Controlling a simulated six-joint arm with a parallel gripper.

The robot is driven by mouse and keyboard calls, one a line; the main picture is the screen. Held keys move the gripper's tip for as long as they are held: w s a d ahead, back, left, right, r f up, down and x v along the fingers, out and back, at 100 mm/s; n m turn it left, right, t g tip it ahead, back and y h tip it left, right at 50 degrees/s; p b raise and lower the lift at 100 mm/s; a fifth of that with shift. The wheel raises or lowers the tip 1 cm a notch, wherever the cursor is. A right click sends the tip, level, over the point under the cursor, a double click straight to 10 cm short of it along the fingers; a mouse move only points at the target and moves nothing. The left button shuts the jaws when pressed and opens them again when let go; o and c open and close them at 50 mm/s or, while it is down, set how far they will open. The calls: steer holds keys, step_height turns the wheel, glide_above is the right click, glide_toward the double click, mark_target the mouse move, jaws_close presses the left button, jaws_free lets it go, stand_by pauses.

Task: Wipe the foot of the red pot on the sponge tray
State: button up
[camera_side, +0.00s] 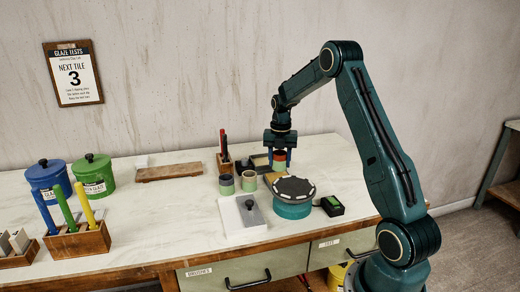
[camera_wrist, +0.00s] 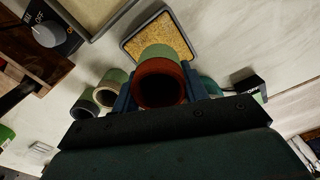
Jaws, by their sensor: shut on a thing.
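The red pot (camera_wrist: 138,82) is held between the fingers of my gripper (camera_wrist: 160,92), its dark open mouth facing the wrist camera. The part of its body farther from the camera is green. In the side view, the pot (camera_side: 280,154) shows red above green between the fingertips of my gripper (camera_side: 280,158), which is shut on it. The sponge tray (camera_wrist: 143,22) is a grey-rimmed tray with a tan sponge, seen beyond the pot, which hides its near part. I cannot tell whether the foot touches the sponge.
Two small pots (camera_side: 226,184) (camera_side: 249,181) stand left of the held pot. A turntable (camera_side: 293,190) and a black device (camera_side: 332,206) stand in front and to the right. A pen holder (camera_side: 225,163) is behind.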

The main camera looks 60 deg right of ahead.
steer(key=shift+f, duration=0.5)
stand_by(0.8)
steer(key=shift+r, duration=0.1)
stand_by(0.4)
steer(key=m, duration=0.1)
steer(key=r+m, duration=0.1)
steer(key=m, duration=0.1)
steer(key=r+m, duration=0.1)
steer(key=shift+w+a+r+m, duration=0.25)
steer(key=shift+w+a+m, duration=0.05)
steer(key=shift+w, duration=0.1)
steer(key=m, duration=0.1)
steer(key=r+m, duration=0.2)
steer(key=m, duration=0.1)
steer(key=shift+w+a+r, duration=0.15)
steer(key=shift+w+a, duration=0.05)
steer(key=shift+a, duration=0.1)
